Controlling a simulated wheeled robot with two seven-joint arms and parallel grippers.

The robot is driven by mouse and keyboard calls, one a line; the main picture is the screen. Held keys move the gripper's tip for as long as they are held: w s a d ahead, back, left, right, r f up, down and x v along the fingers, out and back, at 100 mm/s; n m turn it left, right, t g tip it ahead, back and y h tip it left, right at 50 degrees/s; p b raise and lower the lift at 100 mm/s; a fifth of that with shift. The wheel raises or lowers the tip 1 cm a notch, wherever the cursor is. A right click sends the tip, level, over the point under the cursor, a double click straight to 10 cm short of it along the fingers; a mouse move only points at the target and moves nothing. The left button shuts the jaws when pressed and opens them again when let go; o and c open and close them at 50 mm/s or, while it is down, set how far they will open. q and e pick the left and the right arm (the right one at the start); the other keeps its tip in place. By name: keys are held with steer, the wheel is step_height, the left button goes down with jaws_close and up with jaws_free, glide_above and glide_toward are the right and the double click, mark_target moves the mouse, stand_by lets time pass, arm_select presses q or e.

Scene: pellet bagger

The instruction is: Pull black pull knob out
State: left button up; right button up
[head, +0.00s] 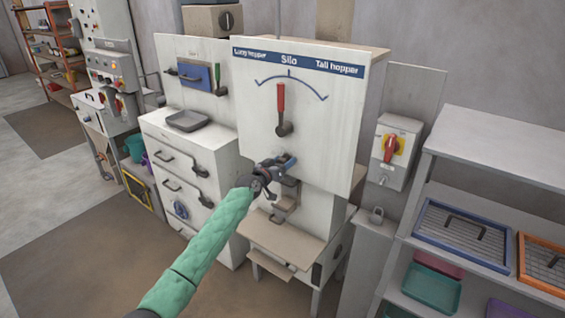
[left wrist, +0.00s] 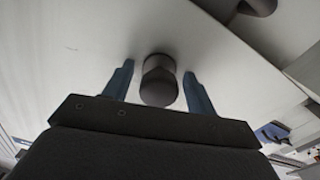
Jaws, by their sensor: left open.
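The black pull knob (left wrist: 159,82) is a dark round knob on a short stem, standing out from the white panel (left wrist: 90,45) in the left wrist view. My left gripper (left wrist: 158,88) is open, with one blue finger on each side of the knob. Gaps show between the fingers and the knob. In the head view my left gripper (head: 287,162) is at the lower part of the silo panel (head: 325,110), and the knob cannot be made out there. My right gripper is not in view.
Above the gripper, a red-handled lever (head: 281,105) points up on the panel. Below it is a beige shelf (head: 282,240). At right are a switch box (head: 397,150) with a red handle and a rack (head: 490,150) with trays. A drawer cabinet (head: 190,160) stands at left.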

arm_select(q)
jaws_close()
steer(key=shift+s+a+f, duration=0.1)
steer(key=shift+s+a, duration=0.25)
steer(key=shift+s, duration=0.05)
steer(key=shift+s+a, duration=0.35)
steer(key=shift+s, duration=0.3)
jaws_free()
steer(key=shift+a, duration=0.1)
steer(key=b+v, duration=0.3)
steer(key=v, duration=0.5)
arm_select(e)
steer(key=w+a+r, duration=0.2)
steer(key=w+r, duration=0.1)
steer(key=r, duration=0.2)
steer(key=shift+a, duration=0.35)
